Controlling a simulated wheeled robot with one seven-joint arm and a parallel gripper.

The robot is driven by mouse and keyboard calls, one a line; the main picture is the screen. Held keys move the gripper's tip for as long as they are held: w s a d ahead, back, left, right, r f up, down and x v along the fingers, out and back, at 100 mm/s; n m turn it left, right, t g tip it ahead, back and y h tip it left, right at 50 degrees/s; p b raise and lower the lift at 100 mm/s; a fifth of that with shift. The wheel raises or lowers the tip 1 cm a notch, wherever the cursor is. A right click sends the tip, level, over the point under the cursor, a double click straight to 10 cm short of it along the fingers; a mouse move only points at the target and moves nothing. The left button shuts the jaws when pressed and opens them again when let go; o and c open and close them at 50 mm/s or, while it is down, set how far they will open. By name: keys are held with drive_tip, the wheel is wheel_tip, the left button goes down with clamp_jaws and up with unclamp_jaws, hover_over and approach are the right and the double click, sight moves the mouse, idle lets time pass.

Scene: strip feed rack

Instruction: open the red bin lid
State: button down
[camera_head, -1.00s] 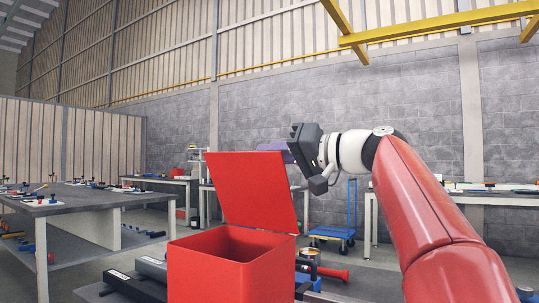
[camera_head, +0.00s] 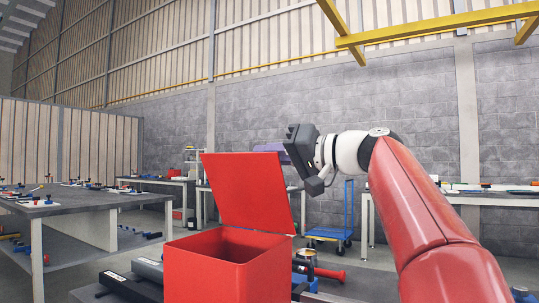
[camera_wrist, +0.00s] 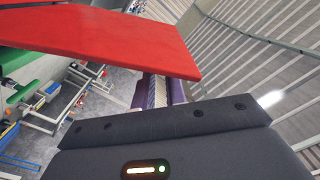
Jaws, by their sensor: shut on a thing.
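The red bin (camera_head: 215,270) stands at the lower middle of the head view, its inside partly showing. Its red lid (camera_head: 245,190) is raised steeply above the opening, tilted back a little. My gripper (camera_head: 272,147) is at the lid's top edge on the right, its purple fingers partly hidden behind the lid. In the wrist view the lid (camera_wrist: 110,40) spans the upper left, and the purple fingers (camera_wrist: 160,88) meet its edge. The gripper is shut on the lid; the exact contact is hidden.
Dark and red tools (camera_head: 318,271) lie to the right of the bin on the bench, and black cases (camera_head: 132,284) to its left. A grey worktable (camera_head: 85,203) stands at left. A blue cart (camera_head: 330,233) and benches are behind. The space above the lid is clear.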

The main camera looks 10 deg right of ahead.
drive_tip(key=shift+w+f, duration=0.1)
drive_tip(key=shift+f, duration=0.05)
drive_tip(key=c, duration=1.5)
unclamp_jaws()
drive_tip(key=shift+d, duration=0.1)
drive_tip(key=v, duration=0.7)
drive_tip(key=shift+s+d+b, duration=0.25)
drive_tip(key=shift+s+b, duration=0.05)
drive_tip(key=shift+b, duration=0.15)
